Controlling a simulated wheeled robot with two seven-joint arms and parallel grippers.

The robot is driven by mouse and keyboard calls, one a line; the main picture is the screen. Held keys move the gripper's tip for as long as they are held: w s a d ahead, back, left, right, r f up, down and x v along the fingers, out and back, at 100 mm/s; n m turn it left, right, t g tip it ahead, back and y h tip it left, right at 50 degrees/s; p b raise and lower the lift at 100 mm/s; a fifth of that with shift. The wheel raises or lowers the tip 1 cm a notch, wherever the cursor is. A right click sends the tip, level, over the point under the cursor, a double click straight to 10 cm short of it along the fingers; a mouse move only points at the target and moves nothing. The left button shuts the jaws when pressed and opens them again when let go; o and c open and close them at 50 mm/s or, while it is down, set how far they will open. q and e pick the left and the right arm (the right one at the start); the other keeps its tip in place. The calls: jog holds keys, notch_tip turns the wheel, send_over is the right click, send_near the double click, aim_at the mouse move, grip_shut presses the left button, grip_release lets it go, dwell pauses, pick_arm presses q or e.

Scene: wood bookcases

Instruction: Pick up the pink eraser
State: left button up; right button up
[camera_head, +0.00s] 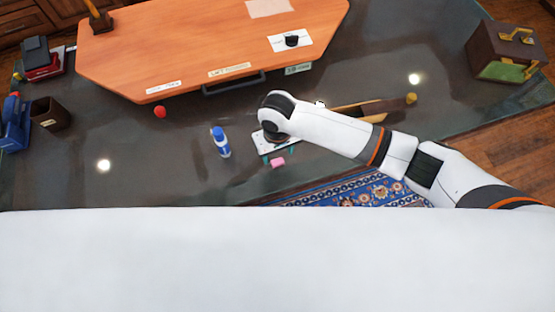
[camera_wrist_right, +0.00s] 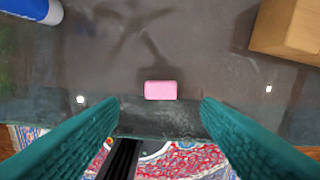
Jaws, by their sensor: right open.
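The pink eraser (camera_head: 278,162) lies on the dark glossy tabletop close to its front edge. In the right wrist view the eraser (camera_wrist_right: 160,90) lies flat, centred beyond the gap between my two teal fingers. My right gripper (camera_wrist_right: 160,106) is open and empty, its fingers spread to either side of the eraser with clear space between. I cannot tell its exact height above the table. In the head view my right arm hides most of this gripper. My left gripper is not in view.
A brown block (camera_wrist_right: 288,28) is at the upper right of the wrist view. A red ball (camera_head: 160,112) and an orange wooden panel (camera_head: 200,50) are farther back. A patterned rug (camera_head: 375,190) lies below the front edge.

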aim_at(277, 161)
jog(key=f+p, duration=0.1)
jog(key=f, duration=0.4)
jog(key=shift+w+f, duration=0.1)
jog(key=shift+w, duration=0.1)
